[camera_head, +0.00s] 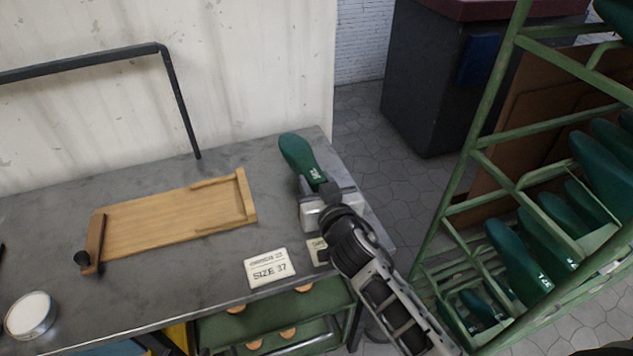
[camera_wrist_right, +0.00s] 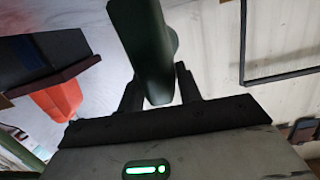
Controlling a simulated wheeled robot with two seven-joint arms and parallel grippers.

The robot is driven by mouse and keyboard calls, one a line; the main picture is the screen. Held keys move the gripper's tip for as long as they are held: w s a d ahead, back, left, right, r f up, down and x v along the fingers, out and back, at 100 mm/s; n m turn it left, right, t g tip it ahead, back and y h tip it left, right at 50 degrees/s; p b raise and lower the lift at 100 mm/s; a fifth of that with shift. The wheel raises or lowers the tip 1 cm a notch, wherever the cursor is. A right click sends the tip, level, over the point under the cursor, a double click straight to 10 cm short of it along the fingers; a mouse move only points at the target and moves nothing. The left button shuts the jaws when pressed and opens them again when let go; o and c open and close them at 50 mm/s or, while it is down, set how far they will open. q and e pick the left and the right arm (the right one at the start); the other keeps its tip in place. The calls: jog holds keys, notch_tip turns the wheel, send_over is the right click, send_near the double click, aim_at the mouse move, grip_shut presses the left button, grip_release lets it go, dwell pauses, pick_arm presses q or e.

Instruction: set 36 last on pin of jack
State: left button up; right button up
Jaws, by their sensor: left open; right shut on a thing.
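A dark green last (camera_head: 298,155) is held above the far right part of the grey workbench (camera_head: 190,265). Its white mark is too small to read. My right gripper (camera_head: 324,188) is shut on one end of it; the other end points away to the upper left. In the right wrist view the last (camera_wrist_right: 150,45) stands between the two black fingers of the right gripper (camera_wrist_right: 158,88). I cannot make out a jack or its pin; the gripper and arm hide part of the bench. My left gripper is not in view.
A wooden tray (camera_head: 150,222) lies on the bench beside a dark bent rail (camera_head: 180,100). A SIZE 37 card (camera_head: 269,268) and a partly hidden card (camera_head: 317,251) lie near the front edge. A round tin (camera_head: 30,315) stands left. A green rack (camera_head: 480,155) holds several lasts at right.

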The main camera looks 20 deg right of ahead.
jog(key=o, duration=1)
jog(key=shift+r, duration=0.1)
jog(key=shift+o, duration=0.3)
jog(key=shift+f, duration=0.2)
jog(key=s, duration=0.3)
jog(key=s+r, duration=0.1)
jog(key=s, duration=0.3)
jog(key=shift+s+r, duration=0.2)
jog(key=shift+s, duration=0.05)
jog(key=s+d+f+g, duration=0.1)
jog(key=s+d+g+h, duration=0.1)
jog(key=s+d+f+m, duration=0.1)
jog(key=shift+s+d+f+g+h, duration=0.3)
jog(key=shift+s+d+g+h, duration=0.05)
jog(key=shift+d+g+h, duration=0.05)
jog(key=s+f+n+g+y, duration=0.3)
jog(key=s+g, duration=0.7)
jog(key=s, duration=0.8)
jog(key=w+a+f+t+y, duration=0.2)
jog(key=w+a+f+t, duration=0.3)
jog(key=w+t, duration=0.1)
jog(key=shift+w+a+n+t, duration=0.2)
jog(key=shift+a+n+t, duration=0.15)
jog(key=shift+t, duration=0.25)
